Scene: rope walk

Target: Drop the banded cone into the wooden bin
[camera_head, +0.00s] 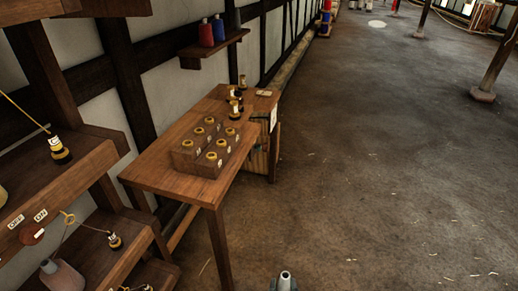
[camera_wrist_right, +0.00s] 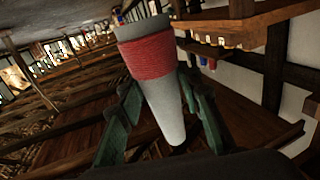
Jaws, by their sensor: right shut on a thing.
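The banded cone (camera_wrist_right: 152,62) is pale grey with a wide red band, in the right wrist view. Its wide end is at the top, and it narrows toward the bottom. My right gripper (camera_wrist_right: 160,90) is shut on it, with a dark green finger on each side. In the head view a small pale grey tip (camera_head: 285,279) shows at the bottom edge; I cannot tell whether it is the cone. A wooden box (camera_head: 259,160) under the far right end of the table may be the bin; its inside is hidden. My left gripper is not in view.
Shelves (camera_head: 85,160) stand at the left. The floor (camera_head: 380,170) to the right is open; posts stand farther back.

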